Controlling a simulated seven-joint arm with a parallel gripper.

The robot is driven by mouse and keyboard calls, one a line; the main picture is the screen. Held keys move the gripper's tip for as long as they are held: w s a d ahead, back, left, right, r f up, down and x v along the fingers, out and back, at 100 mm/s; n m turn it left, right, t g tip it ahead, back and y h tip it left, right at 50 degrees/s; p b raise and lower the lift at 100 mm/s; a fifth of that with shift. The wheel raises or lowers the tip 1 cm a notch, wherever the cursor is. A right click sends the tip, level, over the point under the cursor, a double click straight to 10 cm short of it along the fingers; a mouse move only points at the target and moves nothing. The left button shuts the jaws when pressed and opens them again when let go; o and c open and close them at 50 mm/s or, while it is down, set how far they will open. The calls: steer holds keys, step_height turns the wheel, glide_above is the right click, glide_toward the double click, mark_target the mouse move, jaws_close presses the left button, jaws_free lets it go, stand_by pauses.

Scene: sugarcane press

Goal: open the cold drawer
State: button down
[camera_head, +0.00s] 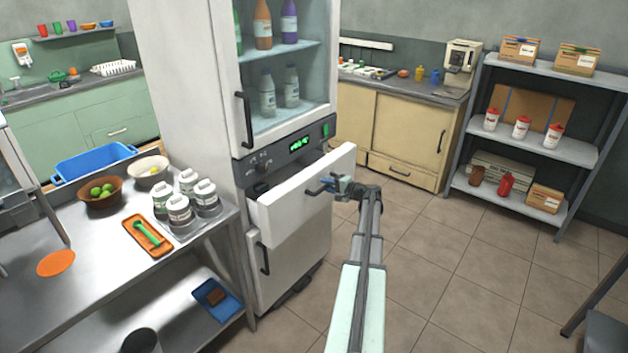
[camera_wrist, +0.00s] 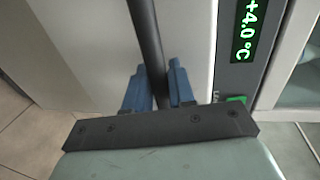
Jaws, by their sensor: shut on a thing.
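The cold drawer (camera_head: 300,198) is the white drawer in the middle of the tall fridge, below the green display. It stands pulled out from the fridge body, its front panel apart from the cabinet. My gripper (camera_head: 338,184) is at the drawer's dark handle (camera_head: 318,190). In the wrist view the blue fingers of my gripper (camera_wrist: 158,88) are on either side of the dark handle bar (camera_wrist: 146,45) and shut on it. The drawer's white front (camera_wrist: 75,45) fills the left of that view. The inside of the drawer is mostly hidden.
The fridge's glass door (camera_head: 285,70) above is shut, with bottles behind it. A lower white door (camera_head: 290,270) is below the drawer. A steel table (camera_head: 95,250) with jars and bowls stands at left. Tiled floor (camera_head: 450,260) is clear at right, before the shelf rack (camera_head: 545,145).

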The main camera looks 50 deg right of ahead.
steer(key=f+v, duration=0.3)
steer(key=v, duration=1.1)
steer(key=shift+s, duration=0.4)
steer(key=c, duration=1.1)
jaws_free()
steer(key=v, duration=1.3)
steer(key=shift+s, duration=0.4)
steer(key=shift+r, duration=0.1)
